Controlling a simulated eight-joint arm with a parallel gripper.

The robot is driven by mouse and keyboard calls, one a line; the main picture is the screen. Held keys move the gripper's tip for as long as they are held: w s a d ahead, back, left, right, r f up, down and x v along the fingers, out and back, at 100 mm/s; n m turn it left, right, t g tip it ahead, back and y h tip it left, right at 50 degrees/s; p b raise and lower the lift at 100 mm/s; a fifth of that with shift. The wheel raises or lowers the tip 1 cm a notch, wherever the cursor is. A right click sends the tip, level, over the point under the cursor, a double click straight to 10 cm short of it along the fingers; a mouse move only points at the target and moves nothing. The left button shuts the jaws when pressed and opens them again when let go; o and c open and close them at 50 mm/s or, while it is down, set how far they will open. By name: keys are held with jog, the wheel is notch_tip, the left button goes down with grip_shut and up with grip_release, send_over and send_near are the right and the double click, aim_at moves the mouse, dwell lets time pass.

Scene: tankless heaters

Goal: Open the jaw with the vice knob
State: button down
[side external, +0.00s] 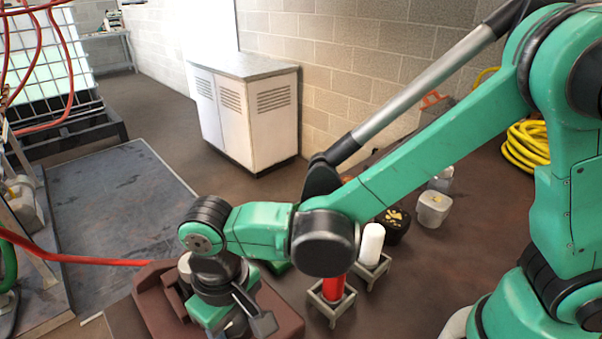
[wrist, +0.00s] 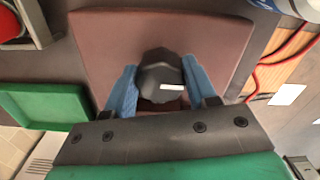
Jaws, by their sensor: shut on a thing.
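The vice (side external: 158,303) is a brownish-red block at the lower left of the side view, partly hidden by my wrist. Its flat brownish-red body (wrist: 105,40) also fills the upper middle of the wrist view. The vice knob (wrist: 158,72) is a dark, faceted, rounded piece in the middle of the wrist view. My gripper (wrist: 160,88) has its two blue fingers on either side of the knob, shut on it. In the side view my gripper (side external: 236,322) points down at the vice; its fingertips and the knob are hidden there.
A red bottle (side external: 333,288) and a white bottle (side external: 372,244) stand in small holders right of the vice. A green tray (wrist: 42,104) lies left of the gripper. A red hose (side external: 90,260) runs in from the left. A white cabinet (side external: 245,115) stands behind.

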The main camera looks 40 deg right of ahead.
jog(key=n, duration=0.4)
jog(key=shift+n, duration=0.3)
jog(key=n, duration=0.3)
jog(key=shift+n, duration=0.4)
jog(key=n, duration=0.4)
jog(key=shift+w+d, duration=0.1)
jog(key=n, duration=0.4)
jog(key=shift+n, duration=0.3)
jog(key=shift+c, duration=1.4)
grip_release()
